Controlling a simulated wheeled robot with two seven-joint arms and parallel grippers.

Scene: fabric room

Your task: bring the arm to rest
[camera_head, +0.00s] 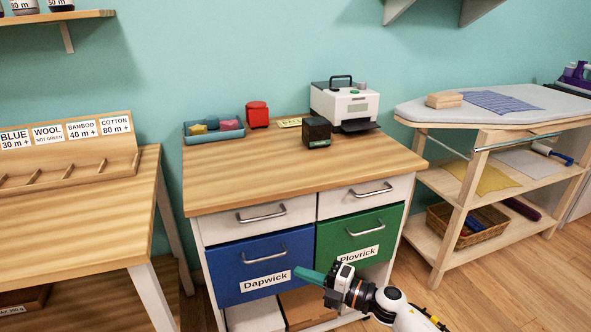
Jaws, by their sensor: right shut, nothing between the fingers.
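My right gripper (300,271) comes in from the lower right, with its teal fingers shut and nothing between them. It is in front of the cabinet, over the lower edge of the blue drawer (232,264) labelled Dapwick and just below the green drawer (335,236) labelled Plovrick. Its black and white wrist (372,297) shows behind the fingers. Whether the fingers touch the drawer fronts I cannot tell. My left gripper is not in view.
The cabinet top (260,172) holds a blue tray (200,139) of coloured pieces, a red canister (257,114), a dark box (317,132) and a white machine (352,105). A wooden table (70,222) stands left, an ironing-board shelf unit (455,192) right. Floor is free at lower right.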

